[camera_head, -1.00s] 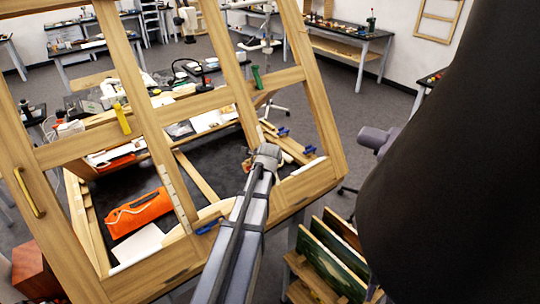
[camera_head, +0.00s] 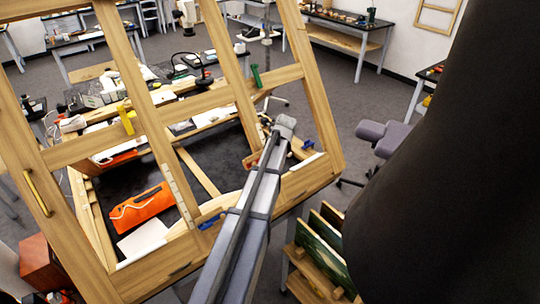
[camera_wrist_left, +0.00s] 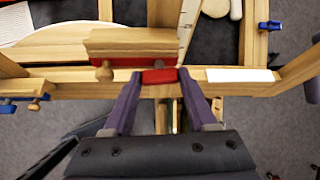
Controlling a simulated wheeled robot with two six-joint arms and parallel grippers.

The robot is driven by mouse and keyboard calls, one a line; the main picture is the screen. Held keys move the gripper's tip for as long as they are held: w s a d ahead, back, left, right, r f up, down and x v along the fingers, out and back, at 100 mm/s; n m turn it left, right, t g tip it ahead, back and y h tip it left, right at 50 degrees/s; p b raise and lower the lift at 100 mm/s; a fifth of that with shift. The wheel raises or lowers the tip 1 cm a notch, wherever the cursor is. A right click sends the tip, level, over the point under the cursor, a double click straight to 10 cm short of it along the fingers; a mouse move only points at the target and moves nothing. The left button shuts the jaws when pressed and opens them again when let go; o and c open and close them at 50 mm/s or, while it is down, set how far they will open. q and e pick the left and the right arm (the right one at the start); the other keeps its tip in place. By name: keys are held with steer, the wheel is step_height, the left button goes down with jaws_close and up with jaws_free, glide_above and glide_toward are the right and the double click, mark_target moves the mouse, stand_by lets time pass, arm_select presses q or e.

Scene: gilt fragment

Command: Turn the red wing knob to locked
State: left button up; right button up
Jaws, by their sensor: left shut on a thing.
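The red wing knob (camera_wrist_left: 160,76) shows in the left wrist view as a small red bar at the wooden frame's rail. My left gripper (camera_wrist_left: 158,79) has its two purple fingers on either side of it, shut on it. In the head view my left arm reaches in from the bottom centre to the frame's lower right, its wrist (camera_head: 285,127) hiding the fingertips and the knob. A wooden block with a red underside (camera_wrist_left: 130,48) lies just beyond the fingers. No lock marking is legible. My right gripper is not in view.
The large wooden frame (camera_head: 75,150) stands tilted across the left and centre. An orange bag (camera_head: 142,206) lies behind its bars. Framed panels (camera_head: 322,248) stand in a rack at lower right. A dark shape blocks the right side.

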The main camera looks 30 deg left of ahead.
arm_select(q)
steer(key=shift+w+m+g, duration=0.15)
steer(key=shift+m+g, duration=0.15)
steer(key=shift+m, duration=0.1)
steer(key=shift+a+r, duration=0.1)
stand_by(0.4)
steer(key=o, duration=1.4)
steer(key=shift+c, duration=0.2)
steer(key=p+v, duration=0.7)
steer(key=shift+d+r, duration=0.3)
